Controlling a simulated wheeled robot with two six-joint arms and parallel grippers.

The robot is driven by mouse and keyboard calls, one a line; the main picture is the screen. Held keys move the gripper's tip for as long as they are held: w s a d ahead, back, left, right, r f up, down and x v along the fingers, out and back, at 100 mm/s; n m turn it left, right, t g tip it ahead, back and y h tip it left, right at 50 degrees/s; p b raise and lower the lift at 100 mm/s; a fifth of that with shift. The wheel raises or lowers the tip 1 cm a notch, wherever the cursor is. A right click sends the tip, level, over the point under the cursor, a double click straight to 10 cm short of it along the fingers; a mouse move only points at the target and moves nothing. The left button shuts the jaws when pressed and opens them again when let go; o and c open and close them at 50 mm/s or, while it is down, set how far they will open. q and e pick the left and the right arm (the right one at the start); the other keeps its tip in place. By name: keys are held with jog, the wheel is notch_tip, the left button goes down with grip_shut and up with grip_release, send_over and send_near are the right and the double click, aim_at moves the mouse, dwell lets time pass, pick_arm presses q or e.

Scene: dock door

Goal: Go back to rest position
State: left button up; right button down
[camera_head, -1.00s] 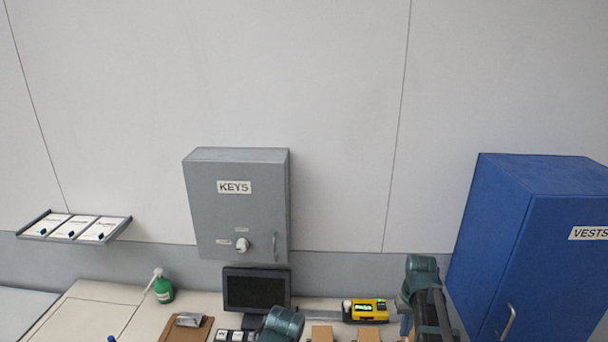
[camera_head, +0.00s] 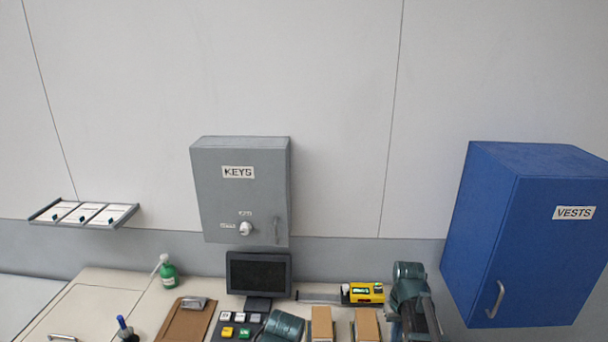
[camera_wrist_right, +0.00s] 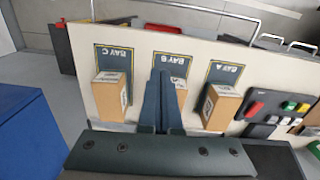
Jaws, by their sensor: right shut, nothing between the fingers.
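My right gripper (camera_wrist_right: 166,78) is in the right wrist view. Its two dark fingers are together with nothing between them, in front of the middle box (camera_wrist_right: 181,94) at the BAY B plate. In the head view, a teal link of my right arm (camera_head: 410,285) stands at the right end of the desk; its fingers cannot be made out there. Another teal link of mine (camera_head: 284,326) shows at the bottom centre. My left gripper is not seen in either view.
Boxes stand at BAY C (camera_wrist_right: 109,96) and BAY A (camera_wrist_right: 219,107). A grey KEYS cabinet (camera_head: 240,195) and blue VESTS cabinet (camera_head: 530,250) hang shut on the wall. The desk holds a monitor (camera_head: 258,272), yellow device (camera_head: 366,293), green bottle (camera_head: 168,276) and clipboard (camera_head: 183,322).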

jog(key=s+a+f+n+h+b, duration=0.1)
jog(key=s+a+f+n+b, duration=0.3)
jog(key=s+a+f+b, duration=1.1)
jog(key=a+f+b, duration=0.2)
jog(key=a, duration=0.1)
jog(key=shift+a+f, duration=0.25)
jog(key=shift+a, duration=0.1)
